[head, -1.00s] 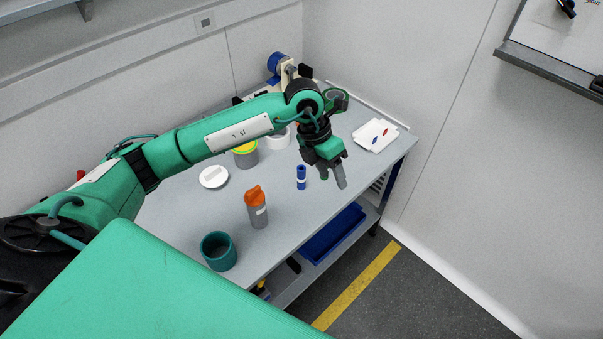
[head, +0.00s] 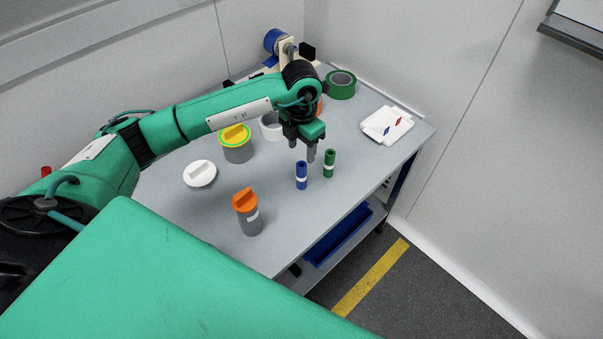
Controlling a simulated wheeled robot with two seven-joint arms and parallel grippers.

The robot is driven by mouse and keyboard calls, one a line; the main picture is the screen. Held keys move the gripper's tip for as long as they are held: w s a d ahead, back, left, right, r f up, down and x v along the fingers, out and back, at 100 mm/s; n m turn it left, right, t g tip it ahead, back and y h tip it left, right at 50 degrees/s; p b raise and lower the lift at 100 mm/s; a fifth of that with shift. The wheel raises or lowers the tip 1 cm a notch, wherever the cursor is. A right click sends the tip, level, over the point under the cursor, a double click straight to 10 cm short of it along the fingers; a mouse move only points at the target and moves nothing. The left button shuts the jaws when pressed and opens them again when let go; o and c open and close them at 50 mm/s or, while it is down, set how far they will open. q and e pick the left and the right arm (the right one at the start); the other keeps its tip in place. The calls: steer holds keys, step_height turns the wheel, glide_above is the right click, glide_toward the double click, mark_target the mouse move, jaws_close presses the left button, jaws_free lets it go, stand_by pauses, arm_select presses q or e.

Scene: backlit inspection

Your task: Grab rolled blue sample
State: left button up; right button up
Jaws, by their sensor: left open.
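The rolled blue sample (head: 301,176), a small blue cylinder with a white band, stands upright on the grey table (head: 285,222). A similar rolled green sample (head: 329,164) stands just to its right. My left gripper (head: 303,150) is open and empty, its fingers pointing down. In the picture its fingertips are just above and behind the top of the blue sample; I cannot tell whether they touch it. My right gripper is not in view.
A grey jar with an orange lid (head: 245,202) stands in front, left of the samples. A yellow-lidded jar (head: 236,142), a white lid (head: 200,173) and green tape (head: 341,85) are also on the table. A white tray (head: 391,123) lies near the right edge.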

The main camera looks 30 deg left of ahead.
mark_target(302, 165)
arm_select(q)
step_height(302, 165, down, 4)
steer(key=shift+f+p, duration=0.1)
steer(key=shift+p, duration=0.3)
steer(key=shift+f, duration=0.35)
steer(key=shift+f+p, duration=0.55)
step_height(302, 165, down, 4)
steer(key=shift+w+r+p, duration=0.15)
steer(key=shift+r+p, duration=0.1)
steer(key=shift+p, duration=0.45)
steer(key=shift+a+f, duration=0.1)
steer(key=shift+f, duration=0.25)
steer(key=c, duration=1)
